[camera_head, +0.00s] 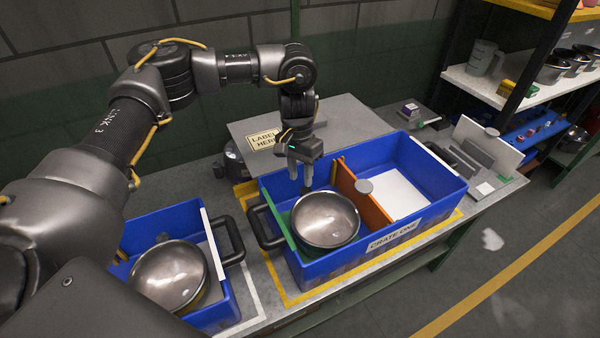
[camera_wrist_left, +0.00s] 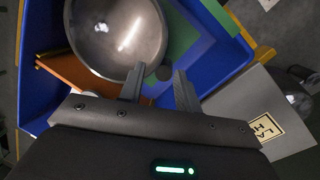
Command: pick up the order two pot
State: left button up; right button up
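A shiny steel pot (camera_head: 325,219) sits in the left compartment of the blue crate labelled CRATE ONE (camera_head: 345,262). A second steel pot (camera_head: 168,275) sits in another blue crate (camera_head: 228,302) at the lower left. No order mark shows on either pot. My left gripper (camera_head: 301,182) points down at the back rim of the pot in crate one. In the left wrist view the gripper (camera_wrist_left: 160,90) is open, its fingers apart at the rim of the pot (camera_wrist_left: 118,35). A small dark round part shows between the fingertips; whether they touch it is unclear. My right gripper is out of view.
An orange divider (camera_head: 362,200) splits crate one; a white sheet (camera_head: 398,192) lies in its right compartment. Dark handles stick out between the crates. A grey LABEL HERE board (camera_head: 264,139) lies behind. A shelf (camera_head: 497,88) with several pots stands at the right.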

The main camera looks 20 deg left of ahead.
aim_at(174, 274)
jog(key=k, duration=1.5)
